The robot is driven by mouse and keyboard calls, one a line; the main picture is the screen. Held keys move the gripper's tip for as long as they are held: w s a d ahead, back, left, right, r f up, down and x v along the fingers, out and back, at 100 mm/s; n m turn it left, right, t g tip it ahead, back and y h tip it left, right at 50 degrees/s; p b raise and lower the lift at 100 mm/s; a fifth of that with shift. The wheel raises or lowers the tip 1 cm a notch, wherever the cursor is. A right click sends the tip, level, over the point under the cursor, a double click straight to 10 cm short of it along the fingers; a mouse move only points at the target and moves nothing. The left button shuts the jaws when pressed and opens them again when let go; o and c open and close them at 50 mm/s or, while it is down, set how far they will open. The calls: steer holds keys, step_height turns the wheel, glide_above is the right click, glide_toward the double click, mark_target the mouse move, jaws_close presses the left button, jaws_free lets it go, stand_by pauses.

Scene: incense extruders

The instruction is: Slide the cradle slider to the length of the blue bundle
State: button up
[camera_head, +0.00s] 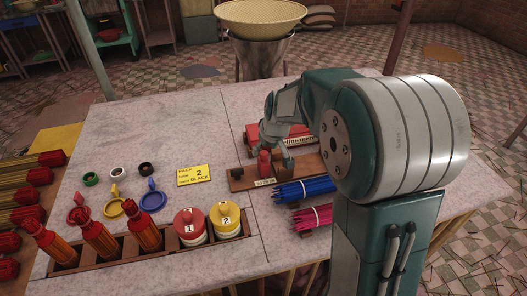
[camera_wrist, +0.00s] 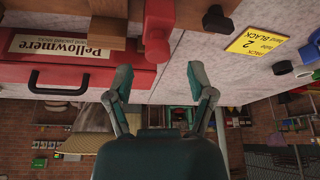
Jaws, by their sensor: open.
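The wooden cradle (camera_head: 240,181) lies on the pale table with a red slider (camera_head: 265,164) standing on it. The blue bundle (camera_head: 305,189) lies just in front of the cradle's right part. My gripper (camera_head: 275,149) is at the cradle, close to the red slider, its tips partly hidden. In the wrist view, which is upside down, my gripper (camera_wrist: 159,72) is open, and the red slider (camera_wrist: 158,32) shows ahead between the fingers. No contact is visible there. The wooden cradle (camera_wrist: 90,10) is partly cut off at that view's top edge.
A red Pellowmere case (camera_wrist: 75,68) lies close behind the cradle. A pink bundle (camera_head: 313,217) lies in front of the blue one. A yellow card (camera_head: 196,175), small rings, and a wooden rack (camera_head: 172,254) with red extruders and numbered jars stand left. The table's back left is clear.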

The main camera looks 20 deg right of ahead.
mark_target(264, 163)
steer(key=shift+d+x, duration=0.25)
steer(key=shift+x, duration=0.95)
steer(key=shift+a, duration=0.1)
steer(key=shift+a, duration=0.1)
